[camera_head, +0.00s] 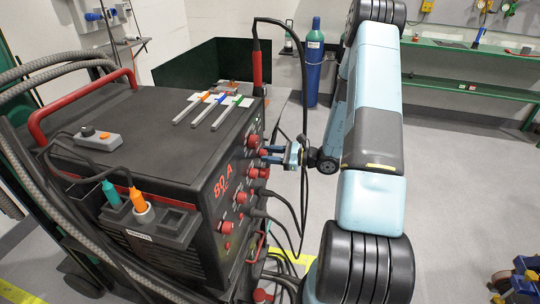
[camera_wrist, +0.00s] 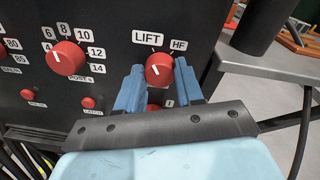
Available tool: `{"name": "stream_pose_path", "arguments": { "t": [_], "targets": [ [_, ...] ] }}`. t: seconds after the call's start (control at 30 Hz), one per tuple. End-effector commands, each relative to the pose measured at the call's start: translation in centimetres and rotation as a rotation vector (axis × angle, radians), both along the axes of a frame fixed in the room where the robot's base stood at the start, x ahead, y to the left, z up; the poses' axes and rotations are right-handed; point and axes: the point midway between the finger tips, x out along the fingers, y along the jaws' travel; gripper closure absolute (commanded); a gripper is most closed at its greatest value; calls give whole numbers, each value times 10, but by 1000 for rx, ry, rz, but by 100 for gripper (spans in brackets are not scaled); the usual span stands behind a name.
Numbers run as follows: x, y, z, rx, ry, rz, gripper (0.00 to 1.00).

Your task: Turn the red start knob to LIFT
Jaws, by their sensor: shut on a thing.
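The red start knob (camera_wrist: 159,68) is in the middle of the wrist view, on the dark front panel of the welder. The LIFT label (camera_wrist: 146,38) is above it to the left and the HF label (camera_wrist: 178,45) above it to the right. A short pale pointer mark shows on the knob's face, left of centre; its exact aim is hard to read. My gripper (camera_wrist: 160,76) has one blue finger on each side of the knob and is shut on it. In the head view my gripper (camera_head: 275,154) reaches the panel from the right and hides the start knob partly.
A larger red knob (camera_wrist: 65,58) with a number scale is to the left. Small red buttons (camera_wrist: 88,102) sit below it. Black cables (camera_head: 285,205) hang from the panel under my gripper. A red torch handle (camera_head: 257,75) stands at the welder's back corner.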

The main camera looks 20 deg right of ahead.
Motion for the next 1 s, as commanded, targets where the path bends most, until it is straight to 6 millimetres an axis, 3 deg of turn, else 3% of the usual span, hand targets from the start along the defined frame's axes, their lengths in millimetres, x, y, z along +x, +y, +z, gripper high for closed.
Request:
{"name": "stream_pose_path", "arguments": {
  "t": [0.07,0.1,0.33,0.67,1.0],
  "targets": [
    [-1,-1,-2,-3,5,-1,94],
    [-1,-1,-2,-3,5,-1,61],
    [-1,0,-1,-1,3,0,39],
    [-2,-3,0,0,2,0,38],
    [-30,-49,2,-1,3,-4,38]
  ]
}}
